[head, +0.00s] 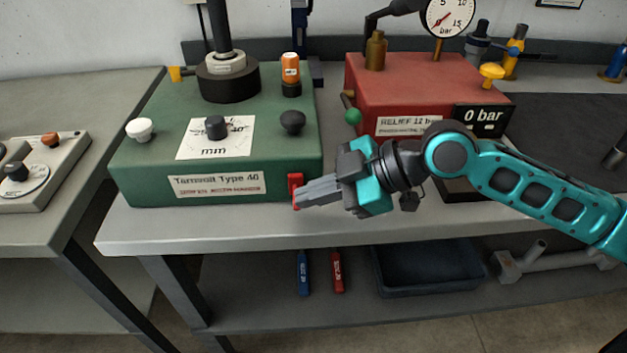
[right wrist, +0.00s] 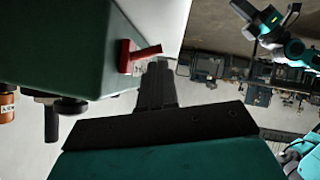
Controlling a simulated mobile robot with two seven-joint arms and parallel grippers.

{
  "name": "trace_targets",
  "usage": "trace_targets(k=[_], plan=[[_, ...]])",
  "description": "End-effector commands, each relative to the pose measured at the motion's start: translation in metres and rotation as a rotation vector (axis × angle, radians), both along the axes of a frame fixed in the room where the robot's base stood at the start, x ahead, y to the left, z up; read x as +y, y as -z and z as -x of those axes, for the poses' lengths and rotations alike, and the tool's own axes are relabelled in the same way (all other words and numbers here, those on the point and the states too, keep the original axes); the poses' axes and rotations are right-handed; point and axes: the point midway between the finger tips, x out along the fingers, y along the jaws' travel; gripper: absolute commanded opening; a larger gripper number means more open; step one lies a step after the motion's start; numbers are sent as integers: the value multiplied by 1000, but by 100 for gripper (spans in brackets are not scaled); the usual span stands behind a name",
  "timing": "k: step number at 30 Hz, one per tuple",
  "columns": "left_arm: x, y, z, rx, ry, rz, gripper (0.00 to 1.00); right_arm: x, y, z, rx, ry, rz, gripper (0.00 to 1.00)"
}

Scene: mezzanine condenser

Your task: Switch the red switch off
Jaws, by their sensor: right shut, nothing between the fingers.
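The red switch (head: 296,184) sits on the front face of the green machine (head: 145,178), near its lower right corner. In the right wrist view the red switch (right wrist: 130,55) shows as a red plate with a lever sticking out. My right gripper (head: 301,197) is shut and empty, its fingertips right at the switch in the head view and partly covering its lower part. In the right wrist view the shut fingers (right wrist: 158,70) end just beside the lever; I cannot tell if they touch it. My left gripper is not in view in the head view.
A red box (head: 412,85) with a gauge and a 0 bar display (head: 483,117) stands to the right. The grey bench top (head: 250,228) is clear in front of the green machine. A blue bin (head: 425,268) is on the shelf below.

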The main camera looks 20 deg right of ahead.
Motion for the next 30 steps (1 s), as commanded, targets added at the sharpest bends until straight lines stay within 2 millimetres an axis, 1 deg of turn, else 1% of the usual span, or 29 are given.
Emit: trace_targets(k=[3,9,22,24,27,30], plan=[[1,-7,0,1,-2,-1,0,0,-8,0,0,0,0,0],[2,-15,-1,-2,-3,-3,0,0,-15,0,1,0,0,0],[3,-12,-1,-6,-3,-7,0,0,-14,0,1,0,0,0],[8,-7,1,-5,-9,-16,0,0,-15,0,1,0,0,0],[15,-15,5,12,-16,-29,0,3,-31,1,2,1,-1,0],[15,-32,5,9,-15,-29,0,6,-44,1,0,3,-1,0]])
